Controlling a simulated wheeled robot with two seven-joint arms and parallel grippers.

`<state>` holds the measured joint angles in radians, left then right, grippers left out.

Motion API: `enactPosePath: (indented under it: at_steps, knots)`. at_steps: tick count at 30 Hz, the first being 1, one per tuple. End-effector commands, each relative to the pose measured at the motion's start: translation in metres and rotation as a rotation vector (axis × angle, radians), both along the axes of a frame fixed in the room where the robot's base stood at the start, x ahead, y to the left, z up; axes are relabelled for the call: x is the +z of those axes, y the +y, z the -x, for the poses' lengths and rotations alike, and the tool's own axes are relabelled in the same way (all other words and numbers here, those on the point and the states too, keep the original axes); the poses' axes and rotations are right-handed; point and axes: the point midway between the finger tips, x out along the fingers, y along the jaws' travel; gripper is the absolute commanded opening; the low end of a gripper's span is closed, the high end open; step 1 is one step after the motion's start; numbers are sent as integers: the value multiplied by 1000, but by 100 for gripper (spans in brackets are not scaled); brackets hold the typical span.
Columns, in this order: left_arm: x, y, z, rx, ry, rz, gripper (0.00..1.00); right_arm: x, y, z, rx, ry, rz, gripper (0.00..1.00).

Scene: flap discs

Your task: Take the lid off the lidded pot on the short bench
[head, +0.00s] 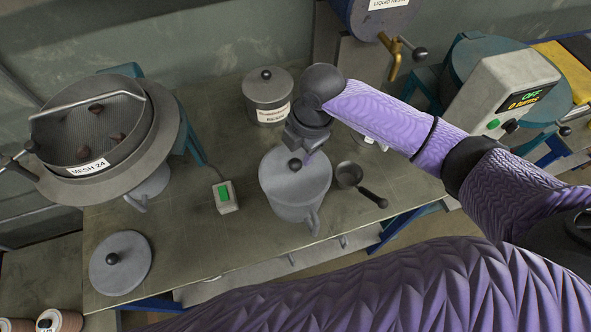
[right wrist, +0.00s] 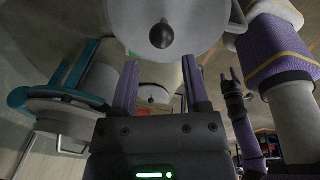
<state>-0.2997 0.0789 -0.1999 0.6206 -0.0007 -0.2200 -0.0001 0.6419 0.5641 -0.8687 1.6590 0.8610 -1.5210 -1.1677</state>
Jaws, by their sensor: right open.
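The lidded pot (head: 292,205) is a grey pot near the middle of the short bench. Its flat grey lid (head: 315,180) is on top and has a small black knob (head: 295,163). My right gripper (head: 303,157) is just above the lid beside the knob, and it partly covers the lid's far edge. In the right wrist view, the right gripper (right wrist: 160,62) is open and empty. The knob (right wrist: 163,35) shows beyond its fingertips, between their lines. My left gripper (right wrist: 230,76) shows small in the right wrist view, its fingers apart with nothing seen between them.
The bench (head: 190,245) also holds a labelled lidded canister (head: 268,92) behind, a loose lid (head: 120,262) at left, a green-button box (head: 225,196) and a ladle (head: 349,174) right of the pot. A sieve (head: 90,125) stands at left.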

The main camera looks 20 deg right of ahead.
Motion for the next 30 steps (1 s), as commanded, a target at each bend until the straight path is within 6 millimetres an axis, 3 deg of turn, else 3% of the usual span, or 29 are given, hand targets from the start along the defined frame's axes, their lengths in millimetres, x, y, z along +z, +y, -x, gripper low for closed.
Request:
enactPosePath:
  at_steps: [10, 18, 27, 30]
  knots:
    - [-13, 2, 1, -4, 3, -4, 59, -63, 8, -3, -2, -1, -2, 59]
    - [-13, 4, 2, -4, 4, -6, 59, -68, 8, -4, -2, -3, -2, 59]
    - [-13, 4, 2, -4, 4, -6, 59, -68, 8, -4, -2, -4, -2, 0]
    - [-13, 4, 2, -4, 4, -6, 59, -68, 8, -4, -2, -4, -2, 0]
